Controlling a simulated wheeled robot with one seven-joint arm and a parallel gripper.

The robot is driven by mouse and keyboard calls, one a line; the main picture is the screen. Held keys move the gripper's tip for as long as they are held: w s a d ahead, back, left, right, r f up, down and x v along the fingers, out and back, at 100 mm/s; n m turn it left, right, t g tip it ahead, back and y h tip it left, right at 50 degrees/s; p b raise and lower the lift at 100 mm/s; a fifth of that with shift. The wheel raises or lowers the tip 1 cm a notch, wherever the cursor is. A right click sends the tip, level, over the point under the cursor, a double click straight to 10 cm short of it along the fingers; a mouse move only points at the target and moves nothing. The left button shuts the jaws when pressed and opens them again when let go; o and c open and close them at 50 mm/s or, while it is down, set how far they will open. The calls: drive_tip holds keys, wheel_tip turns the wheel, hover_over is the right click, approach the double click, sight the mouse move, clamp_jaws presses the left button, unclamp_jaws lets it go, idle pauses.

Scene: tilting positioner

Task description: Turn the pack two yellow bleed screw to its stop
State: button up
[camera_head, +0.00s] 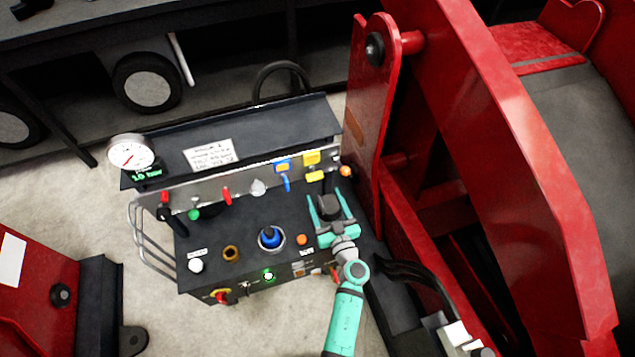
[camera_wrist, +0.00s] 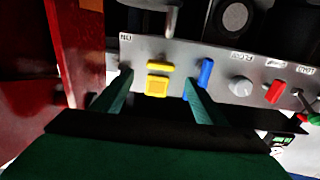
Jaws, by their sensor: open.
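A yellow screw-like part (camera_head: 314,176) sits at the right end of the sloping grey panel, with a yellow square (camera_head: 312,157) just above it. In the wrist view a yellow block (camera_wrist: 156,88) and a yellow bar (camera_wrist: 158,67) show close together. I cannot read any pack number on them. My gripper (camera_head: 324,192) is open, in front of the panel's right end. In the wrist view its two fingers (camera_wrist: 157,78) stand on either side of the yellow parts, apart from them, with nothing held. The depth gap is unclear.
A blue lever (camera_head: 286,183), a white knob (camera_head: 258,187) and a red lever (camera_head: 227,196) line the panel to the left. An orange knob (camera_head: 346,171) is close right. The large red frame (camera_head: 372,110) stands beside the gripper. A blue knob (camera_head: 270,237) rises from the bench top.

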sight(316, 179)
drive_tip(key=x, duration=0.6)
drive_tip(key=shift+w, duration=0.2)
drive_tip(key=shift+w+a, duration=0.3)
drive_tip(key=shift+w, duration=0.05)
drive_tip(key=shift+d, duration=0.1)
drive_tip(key=c, duration=1.1)
